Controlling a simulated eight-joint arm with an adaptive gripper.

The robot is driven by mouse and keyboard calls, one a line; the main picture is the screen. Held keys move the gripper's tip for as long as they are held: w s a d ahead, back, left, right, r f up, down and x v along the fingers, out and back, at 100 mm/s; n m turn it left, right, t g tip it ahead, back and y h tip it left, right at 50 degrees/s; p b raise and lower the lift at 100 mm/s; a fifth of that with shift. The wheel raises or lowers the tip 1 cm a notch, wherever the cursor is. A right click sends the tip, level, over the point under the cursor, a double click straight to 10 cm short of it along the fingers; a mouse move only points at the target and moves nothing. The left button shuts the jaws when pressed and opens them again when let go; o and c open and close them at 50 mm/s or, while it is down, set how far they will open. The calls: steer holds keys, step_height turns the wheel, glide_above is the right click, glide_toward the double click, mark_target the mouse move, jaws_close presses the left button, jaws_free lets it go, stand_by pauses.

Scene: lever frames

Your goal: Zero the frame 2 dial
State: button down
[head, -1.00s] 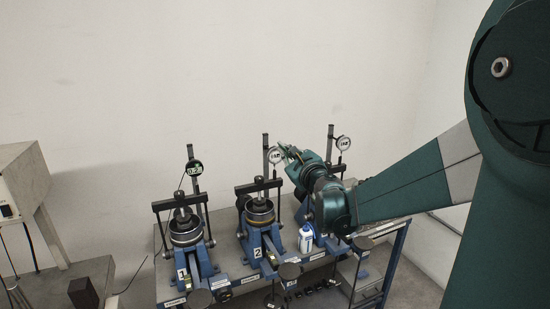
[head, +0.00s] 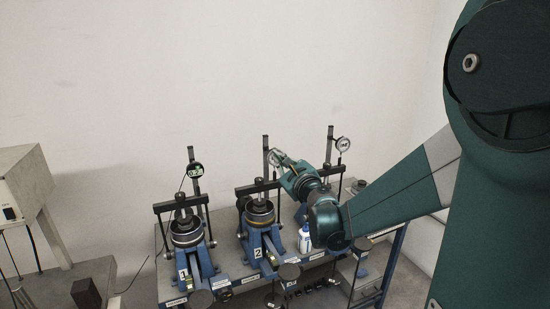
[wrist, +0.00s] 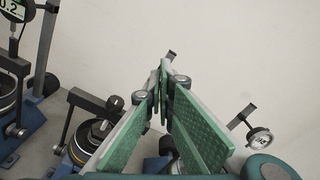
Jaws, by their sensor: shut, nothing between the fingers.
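Frame 2 (head: 262,240), a blue lever frame with a "2" plate, stands in the middle of the bench in the head view. Its round dial (head: 273,155) sits high beside the upright post (head: 265,150). My gripper (head: 279,158) is at this dial and covers much of its face; I cannot tell whether they touch. In the wrist view my gripper's green fingers (wrist: 163,78) meet at their tips with nothing held. The frame 2 dial is not clearly visible there, apparently hidden behind the fingers. Part of the frame 2 cylinder and weights (wrist: 88,140) shows at lower left.
Frame 1 (head: 190,245) with its digital dial (head: 195,169) stands to the left. Frame 3's dial (head: 342,144) is to the right. A white bottle (head: 305,239) stands between frames 2 and 3. The wall side above the posts is clear.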

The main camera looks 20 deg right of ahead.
mark_target(271, 152)
steer(key=shift+w, duration=0.15)
steer(key=w, duration=0.6)
steer(key=shift+w+b, duration=0.25)
steer(key=shift+b, duration=0.15)
steer(key=shift+w+r, duration=0.15)
stand_by(1.1)
steer(key=shift+d+r+b, duration=0.25)
steer(key=shift+d+b, duration=0.4)
steer(key=shift+b, duration=0.2)
stand_by(0.5)
steer(key=shift+a+r, duration=0.15)
steer(key=shift+r, duration=0.2)
stand_by(0.6)
